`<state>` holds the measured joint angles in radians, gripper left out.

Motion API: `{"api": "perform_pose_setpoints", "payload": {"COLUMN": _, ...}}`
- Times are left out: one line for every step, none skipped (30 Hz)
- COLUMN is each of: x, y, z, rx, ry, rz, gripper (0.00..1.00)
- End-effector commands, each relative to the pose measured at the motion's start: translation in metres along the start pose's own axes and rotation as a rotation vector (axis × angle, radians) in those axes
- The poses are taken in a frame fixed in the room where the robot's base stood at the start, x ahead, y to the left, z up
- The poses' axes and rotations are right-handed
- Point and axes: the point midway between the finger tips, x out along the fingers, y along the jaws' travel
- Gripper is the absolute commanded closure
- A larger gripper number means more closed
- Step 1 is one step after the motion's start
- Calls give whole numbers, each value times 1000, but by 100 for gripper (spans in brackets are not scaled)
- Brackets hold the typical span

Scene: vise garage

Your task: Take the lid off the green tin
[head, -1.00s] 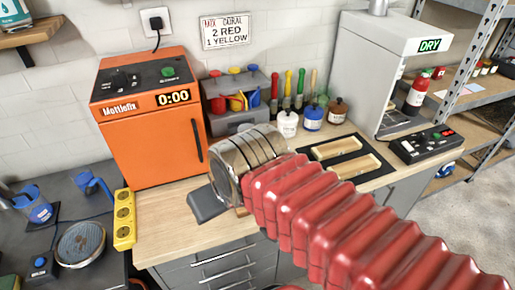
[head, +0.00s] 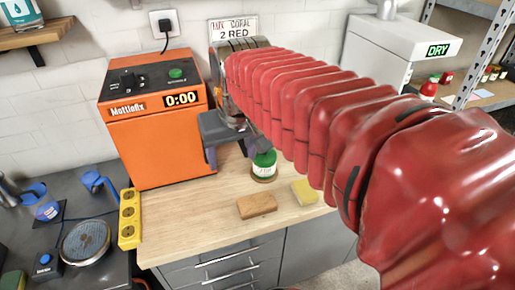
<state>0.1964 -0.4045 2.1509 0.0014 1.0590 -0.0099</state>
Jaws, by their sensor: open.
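The green tin (head: 264,168) stands upright on the wooden worktop, right of the orange oven. It has a pale label, and its green top shows. My gripper (head: 237,158) is over the worktop, just left of and behind the tin. Its dark jaws point down and are apart, with one jaw on the left and the other close to the tin's top. I cannot tell whether that jaw touches the tin. My red-sleeved arm hides part of the gripper and the bench behind.
The orange oven (head: 155,125) stands close left of my gripper. A brown block (head: 257,205) and a yellow sponge (head: 305,192) lie in front of the tin. A yellow socket strip (head: 130,218) is at the left. The worktop's front left is clear.

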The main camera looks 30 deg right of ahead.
Motion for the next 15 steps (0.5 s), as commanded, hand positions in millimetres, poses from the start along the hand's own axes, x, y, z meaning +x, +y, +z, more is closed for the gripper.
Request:
{"api": "perform_pose_setpoints", "payload": {"x": 1, "y": 7, "z": -9, "rx": 17, "ry": -14, "rz": 6, "gripper": 37}}
{"api": "perform_pose_setpoints", "payload": {"x": 2, "y": 11, "z": -14, "rx": 27, "ry": -23, "rz": 9, "gripper": 37}}
{"api": "perform_pose_setpoints", "payload": {"x": 3, "y": 17, "z": -20, "rx": 39, "ry": -34, "rz": 13, "gripper": 37}}
{"api": "perform_pose_setpoints", "payload": {"x": 3, "y": 21, "z": -26, "rx": 48, "ry": -40, "rz": 16, "gripper": 37}}
{"api": "perform_pose_setpoints", "payload": {"x": 4, "y": 25, "z": -30, "rx": 58, "ry": -49, "rz": 19, "gripper": 37}}
{"api": "perform_pose_setpoints", "payload": {"x": 5, "y": 31, "z": -36, "rx": 71, "ry": -60, "rz": 22, "gripper": 37}}
{"api": "perform_pose_setpoints", "payload": {"x": 6, "y": 36, "z": -41, "rx": 80, "ry": -67, "rz": 25, "gripper": 37}}
{"api": "perform_pose_setpoints", "payload": {"x": 7, "y": 40, "z": -45, "rx": 90, "ry": -75, "rz": 28, "gripper": 37}}
{"api": "perform_pose_setpoints", "payload": {"x": 8, "y": 46, "z": -51, "rx": 102, "ry": -86, "rz": 31, "gripper": 37}}
{"api": "perform_pose_setpoints", "payload": {"x": 10, "y": 51, "z": -56, "rx": 111, "ry": -94, "rz": 33, "gripper": 37}}
{"api": "perform_pose_setpoints", "payload": {"x": 11, "y": 56, "z": -60, "rx": 121, "ry": -101, "rz": 35, "gripper": 37}}
{"api": "perform_pose_setpoints", "payload": {"x": 12, "y": 63, "z": -66, "rx": 132, "ry": -111, "rz": 38, "gripper": 37}}
{"api": "perform_pose_setpoints", "payload": {"x": 14, "y": 68, "z": -69, "rx": 142, "ry": -120, "rz": 40, "gripper": 37}}
{"api": "perform_pose_setpoints", "payload": {"x": 16, "y": 73, "z": -74, "rx": 152, "ry": -127, "rz": 42, "gripper": 37}}
{"api": "perform_pose_setpoints", "payload": {"x": 18, "y": 80, "z": -79, "rx": 164, "ry": -137, "rz": 44, "gripper": 37}}
